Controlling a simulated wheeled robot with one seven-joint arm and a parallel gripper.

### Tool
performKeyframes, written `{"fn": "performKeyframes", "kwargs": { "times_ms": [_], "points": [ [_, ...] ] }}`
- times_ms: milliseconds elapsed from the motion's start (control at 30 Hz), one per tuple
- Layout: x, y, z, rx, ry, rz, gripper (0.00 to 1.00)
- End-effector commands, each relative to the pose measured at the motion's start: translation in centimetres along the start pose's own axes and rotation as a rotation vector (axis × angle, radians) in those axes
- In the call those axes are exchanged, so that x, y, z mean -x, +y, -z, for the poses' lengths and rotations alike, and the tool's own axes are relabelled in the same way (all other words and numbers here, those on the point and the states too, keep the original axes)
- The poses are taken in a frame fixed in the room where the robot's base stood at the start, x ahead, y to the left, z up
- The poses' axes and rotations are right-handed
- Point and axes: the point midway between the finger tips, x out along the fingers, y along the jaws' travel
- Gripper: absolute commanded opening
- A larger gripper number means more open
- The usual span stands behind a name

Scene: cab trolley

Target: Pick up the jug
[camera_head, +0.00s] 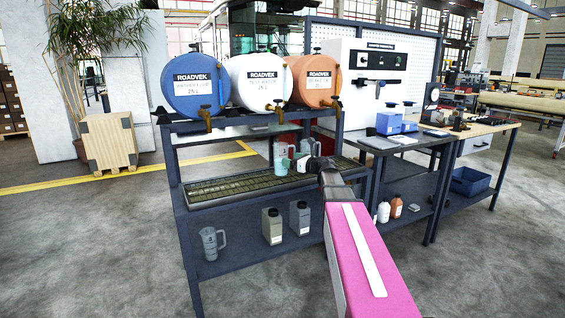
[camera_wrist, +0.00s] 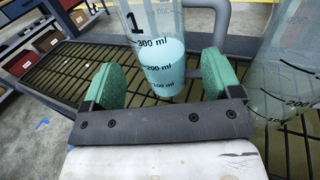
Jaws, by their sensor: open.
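A clear measuring jug (camera_wrist: 165,48) marked with a 1 holds pale teal liquid and stands upright on the slatted tray. In the wrist view it appears between the two green pads of my open gripper (camera_wrist: 160,80), with gaps on both sides. Its handle is at the right. A second clear jug (camera_wrist: 288,75) stands close to the right pad in the wrist view. I cannot tell how deep the first jug sits between the pads.
The slatted tray (camera_head: 215,190) lies under three drums: blue (camera_head: 196,88), white (camera_head: 258,80) and orange (camera_head: 312,80), with brass taps overhead. The lower shelf holds a grey jug (camera_head: 210,243) and two canisters (camera_head: 272,227). A workbench adjoins at the right.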

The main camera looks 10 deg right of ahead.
Motion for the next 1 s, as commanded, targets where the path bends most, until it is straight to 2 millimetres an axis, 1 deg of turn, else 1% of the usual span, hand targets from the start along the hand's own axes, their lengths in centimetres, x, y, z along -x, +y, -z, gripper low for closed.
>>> {"fn": "performKeyframes", "kwargs": {
  "times_ms": [33, 167, 267, 433, 533, 600, 800, 867, 900, 933, 967, 1000],
  "points": [
    [-0.6, -0.1, 0.0, -0.001, 0.000, -0.001, 0.84],
    [-1.2, 0.0, 0.0, -0.001, 0.000, -0.001, 0.84],
    [-2.1, 0.0, 0.1, -0.002, 0.000, -0.001, 0.84],
    [-4.6, 0.1, 0.3, -0.002, -0.001, -0.001, 0.84],
    [-5.8, 0.1, 0.3, -0.002, -0.001, 0.000, 0.84],
    [-6.1, 0.1, 0.3, -0.002, -0.001, 0.001, 0.84],
    [-6.0, 0.2, 0.3, -0.002, -0.001, 0.001, 0.84],
    [-6.0, 0.2, 0.3, -0.002, -0.001, 0.001, 0.64],
    [-6.0, 0.2, 0.3, -0.002, -0.001, 0.001, 0.51],
    [-6.0, 0.2, 0.3, -0.002, -0.001, 0.001, 0.44],
    [-6.0, 0.2, 0.3, -0.002, -0.001, 0.001, 0.44],
    [-6.0, 0.2, 0.2, -0.002, -0.002, 0.001, 0.40]
  ]
}}
